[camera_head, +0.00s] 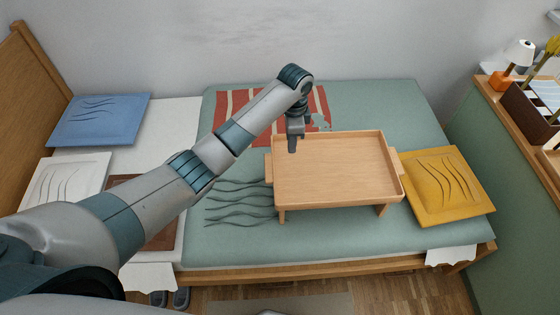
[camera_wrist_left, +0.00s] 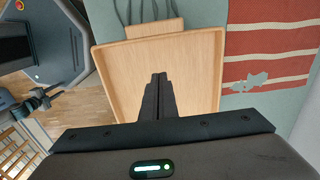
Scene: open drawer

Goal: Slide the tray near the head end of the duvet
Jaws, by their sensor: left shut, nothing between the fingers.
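The wooden tray (camera_head: 330,172) stands on short legs on the green duvet (camera_head: 370,105), right of the bed's middle. It has a raised rim and a handle block at each short end. The duvet's head-side edge lies to the left, beside the white sheet. My left gripper (camera_head: 292,148) points down, shut and empty, over the tray's back left corner area. In the left wrist view, the shut fingers (camera_wrist_left: 159,82) appear in front of the tray (camera_wrist_left: 195,75); I cannot tell whether they touch it. My right gripper is not in view.
A yellow cushion (camera_head: 449,186) lies close right of the tray. A striped red cloth (camera_head: 238,102) lies behind my left arm. Blue (camera_head: 98,119) and white (camera_head: 62,184) pillows lie near the headboard (camera_head: 36,80). A cabinet (camera_head: 500,150) stands at the right.

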